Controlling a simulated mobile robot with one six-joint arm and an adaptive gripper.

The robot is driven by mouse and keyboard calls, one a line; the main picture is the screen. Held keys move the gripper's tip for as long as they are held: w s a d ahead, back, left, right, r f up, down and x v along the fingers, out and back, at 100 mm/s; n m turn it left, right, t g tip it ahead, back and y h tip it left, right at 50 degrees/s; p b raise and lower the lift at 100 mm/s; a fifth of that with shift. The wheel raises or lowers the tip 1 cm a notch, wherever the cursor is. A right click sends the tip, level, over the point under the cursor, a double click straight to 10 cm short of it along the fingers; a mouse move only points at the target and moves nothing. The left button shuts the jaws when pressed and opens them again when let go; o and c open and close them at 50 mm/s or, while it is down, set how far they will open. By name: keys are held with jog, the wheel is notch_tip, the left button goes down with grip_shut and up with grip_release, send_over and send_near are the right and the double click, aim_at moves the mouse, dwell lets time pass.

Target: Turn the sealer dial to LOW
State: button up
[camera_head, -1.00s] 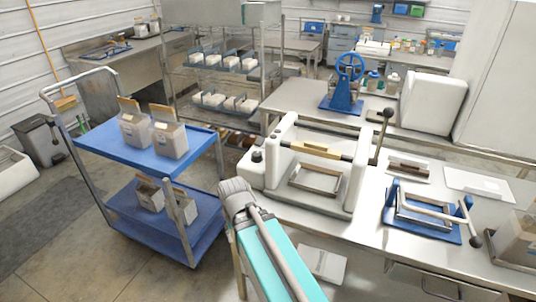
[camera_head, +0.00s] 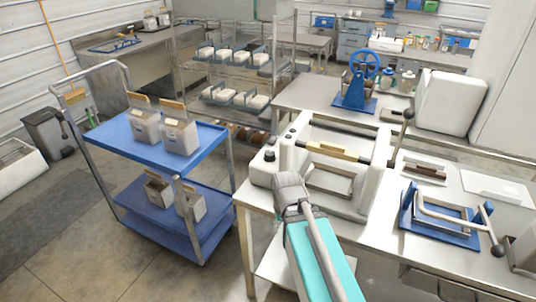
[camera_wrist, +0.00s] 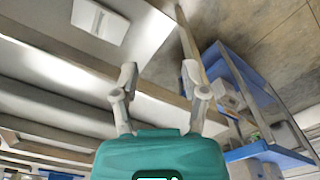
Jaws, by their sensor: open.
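The sealer (camera_head: 369,199) is a white machine with a tan bar across its open frame, standing on the steel bench in the head view. A dark round knob (camera_head: 270,155) sits on its left end; smaller dark knobs lie just behind it. Any dial marking or setting is too small to read. My arm's grey end is in front of the sealer's left part in the head view, just right of the knob in the picture. My gripper (camera_wrist: 159,70) shows two spread, empty fingers in the wrist view. Neither sealer nor dial is recognisable there.
A blue cart (camera_head: 125,155) with several grey boxes stands left of the bench (camera_head: 243,198). Right of the sealer is a blue-based fixture (camera_head: 438,232); a blue hand-wheel press (camera_head: 354,95) stands behind. Open floor lies front left.

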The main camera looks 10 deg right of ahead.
jog(key=o, duration=0.4)
jog(key=shift+r, duration=0.1)
jog(key=shift+o, duration=0.5)
jog(key=shift+r+p, duration=0.25)
jog(key=shift+p, duration=0.1)
jog(key=w+d+r+m+p, duration=0.1)
jog(key=w+r+m+p, duration=0.15)
jog(key=r+p, duration=0.75)
jog(key=w+r+m+p, duration=0.1)
jog(key=w+r+p, duration=0.3)
jog(key=r+p, duration=0.5)
jog(key=w+m, duration=0.2)
jog(key=w+r+m+p, duration=0.1)
jog(key=w, duration=0.2)
jog(key=w+m, duration=0.2)
jog(key=w, duration=0.1)
jog(key=shift+w+d+r+m, duration=0.15)
jog(key=shift+w+d+m, duration=0.1)
jog(key=shift+m, duration=0.1)
jog(key=w+m, duration=1.2)
jog(key=w, duration=0.2)
